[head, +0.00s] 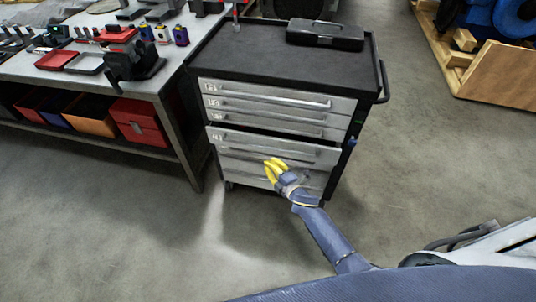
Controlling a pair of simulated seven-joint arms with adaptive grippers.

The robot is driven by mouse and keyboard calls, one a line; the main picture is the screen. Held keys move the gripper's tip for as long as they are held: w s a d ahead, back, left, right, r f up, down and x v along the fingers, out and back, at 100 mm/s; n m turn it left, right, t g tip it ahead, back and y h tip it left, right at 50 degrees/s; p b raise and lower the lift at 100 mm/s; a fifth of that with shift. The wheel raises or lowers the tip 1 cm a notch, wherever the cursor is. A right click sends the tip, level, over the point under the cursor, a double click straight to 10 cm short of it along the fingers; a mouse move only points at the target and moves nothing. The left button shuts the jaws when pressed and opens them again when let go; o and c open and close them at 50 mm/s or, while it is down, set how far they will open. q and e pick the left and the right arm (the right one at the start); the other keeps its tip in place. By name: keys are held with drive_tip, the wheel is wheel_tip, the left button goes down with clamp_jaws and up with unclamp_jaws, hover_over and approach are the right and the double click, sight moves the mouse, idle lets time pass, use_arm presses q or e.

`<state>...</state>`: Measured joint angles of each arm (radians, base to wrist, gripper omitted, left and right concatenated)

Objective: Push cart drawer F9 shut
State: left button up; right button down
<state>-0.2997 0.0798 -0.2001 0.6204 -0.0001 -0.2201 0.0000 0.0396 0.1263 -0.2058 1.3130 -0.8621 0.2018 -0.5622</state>
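The dark tool cart (283,55) stands in the middle of the head view, with a stack of light grey drawers facing me. The drawer below the top three (237,139) sticks out from the front. The drawer labels are too small to read, so I cannot tell which is F9. My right gripper (271,163), with yellow fingers, is in front of the lower drawers, just below the protruding drawer's front. It covers part of the lower drawers. Its fingers look close together, but I cannot tell if they are shut or touching the cart. My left gripper is out of view.
A black case (325,34) lies on the cart top. A wooden pallet (455,70) is at the upper right. The floor in front is clear.

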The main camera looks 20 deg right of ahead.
drive_tip(key=w+f, duration=0.1)
drive_tip(key=w, duration=0.5)
drive_tip(key=shift+w+d, duration=0.3)
drive_tip(key=shift+d, duration=0.1)
drive_tip(key=shift+f, duration=0.15)
